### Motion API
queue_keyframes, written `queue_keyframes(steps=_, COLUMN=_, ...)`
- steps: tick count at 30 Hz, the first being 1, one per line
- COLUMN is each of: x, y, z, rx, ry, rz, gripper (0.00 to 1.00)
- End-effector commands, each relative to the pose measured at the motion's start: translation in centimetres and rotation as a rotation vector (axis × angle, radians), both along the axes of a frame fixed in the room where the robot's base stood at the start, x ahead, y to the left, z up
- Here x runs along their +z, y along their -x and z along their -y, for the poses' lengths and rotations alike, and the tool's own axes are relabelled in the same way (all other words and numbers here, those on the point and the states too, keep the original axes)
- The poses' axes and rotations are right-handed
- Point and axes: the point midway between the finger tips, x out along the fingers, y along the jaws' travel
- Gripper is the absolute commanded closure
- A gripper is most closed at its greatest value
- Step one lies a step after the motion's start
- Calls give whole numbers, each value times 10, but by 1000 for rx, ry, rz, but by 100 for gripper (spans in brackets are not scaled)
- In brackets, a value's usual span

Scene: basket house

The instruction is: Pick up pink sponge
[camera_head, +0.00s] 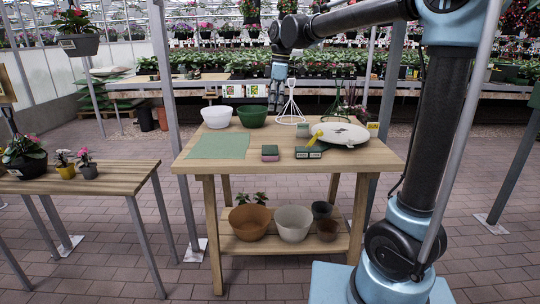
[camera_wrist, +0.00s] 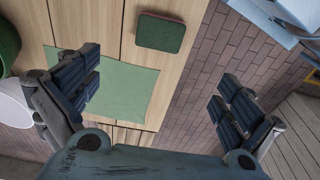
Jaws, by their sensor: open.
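The pink sponge (camera_head: 270,149) lies on the wooden table near its front edge, right of a green mat (camera_head: 219,146); pink and dark green both show on it. In the wrist view a dark green block with a reddish rim (camera_wrist: 160,33) lies past the mat (camera_wrist: 118,85), near the table edge; it appears to be this sponge. My gripper (camera_head: 276,104) hangs above the back of the table, pointing down. In the wrist view my gripper (camera_wrist: 155,78) has its fingers wide apart with nothing between them, and the block lies beyond the fingertips.
White (camera_head: 217,117) and green (camera_head: 252,116) bowls stand at the table's back left. A white wire stand (camera_head: 291,108) is near my gripper. Pots sit on the lower shelf (camera_head: 260,246).

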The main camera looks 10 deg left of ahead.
Motion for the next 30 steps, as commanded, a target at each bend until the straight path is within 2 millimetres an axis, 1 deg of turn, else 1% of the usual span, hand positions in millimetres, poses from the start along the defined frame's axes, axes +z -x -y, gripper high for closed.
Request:
queue_keyframes(steps=5, x=-22, y=0, z=-4, rx=6, ry=0, rz=0, gripper=0)
queue_keyframes(steps=18, x=-98, y=3, z=-12, rx=5, ry=0, rz=0, gripper=0)
queue_keyframes(steps=22, x=-112, y=3, z=-14, rx=4, ry=0, rz=0, gripper=0)
queue_keyframes(steps=28, x=-122, y=3, z=-14, rx=3, ry=0, rz=-1, gripper=0)
queue_keyframes(steps=30, x=-128, y=2, z=-14, rx=3, ry=0, rz=-1, gripper=0)
